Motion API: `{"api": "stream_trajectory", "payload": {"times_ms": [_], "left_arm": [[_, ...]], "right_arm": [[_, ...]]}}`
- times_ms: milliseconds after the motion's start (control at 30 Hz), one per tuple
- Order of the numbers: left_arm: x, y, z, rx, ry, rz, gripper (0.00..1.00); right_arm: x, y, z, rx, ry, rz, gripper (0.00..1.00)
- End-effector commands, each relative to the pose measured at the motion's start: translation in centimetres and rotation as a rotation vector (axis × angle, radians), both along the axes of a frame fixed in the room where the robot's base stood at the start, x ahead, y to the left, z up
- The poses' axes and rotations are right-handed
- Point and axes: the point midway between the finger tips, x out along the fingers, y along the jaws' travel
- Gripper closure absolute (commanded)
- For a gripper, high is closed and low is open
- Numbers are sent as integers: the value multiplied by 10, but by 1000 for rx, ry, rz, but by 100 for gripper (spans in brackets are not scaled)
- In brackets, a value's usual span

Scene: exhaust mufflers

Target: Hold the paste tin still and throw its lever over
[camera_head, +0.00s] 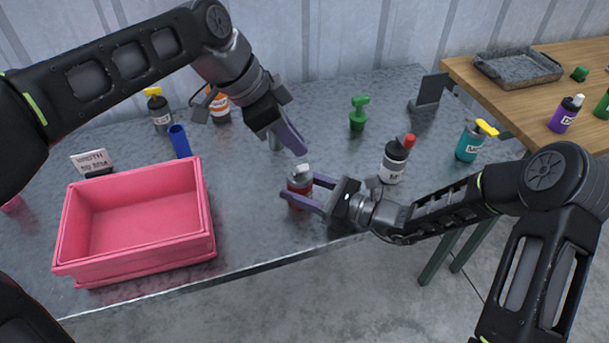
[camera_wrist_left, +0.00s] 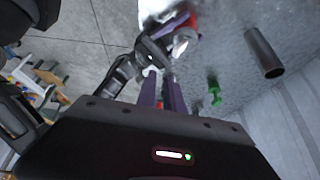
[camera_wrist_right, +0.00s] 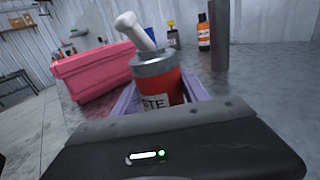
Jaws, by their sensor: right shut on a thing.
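The paste tin (camera_head: 299,187) is red with a grey cap and stands upright near the table's front edge. In the right wrist view the tin (camera_wrist_right: 160,84) shows part of its label, and its white lever (camera_wrist_right: 134,30) tilts up to the left. My right gripper (camera_head: 306,194) is shut on the tin's body, one finger on each side. My left gripper (camera_head: 297,147) is above and behind the tin, apart from it. In the left wrist view its fingers (camera_wrist_left: 164,92) are close together with a narrow gap and nothing seen between them.
A pink crate (camera_head: 205,245) stands left of the tin. A dark grey cylinder (camera_wrist_left: 264,53) stands behind the tin. A wooden table (camera_head: 535,68) adjoins at right.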

Motion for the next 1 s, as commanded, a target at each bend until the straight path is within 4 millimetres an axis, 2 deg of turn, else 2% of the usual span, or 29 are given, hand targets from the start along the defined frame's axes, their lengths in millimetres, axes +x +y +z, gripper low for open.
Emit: {"api": "stream_trajectory", "payload": {"times_ms": [33,100,167,267,400,600,733,1000], "left_arm": [[-9,-20,0,14,-10,-53,93],[-23,-42,-2,65,-38,-152,99],[-37,-61,-6,134,-87,-288,100],[-57,-79,-15,312,-208,-623,100],[-59,-72,-20,536,-330,-1024,100],[-45,-44,-18,687,-368,-1328,100],[-46,-41,-18,696,-373,-1401,100],[-46,-42,-18,693,-376,-1407,100]], "right_arm": [[0,0,0,0,0,0,94],[0,0,0,0,0,0,94],[0,0,0,0,0,0,94],[0,0,0,0,0,0,94],[0,0,0,0,0,0,94],[0,0,0,0,0,0,94],[0,0,0,0,0,0,94],[0,0,0,0,0,0,94]]}}
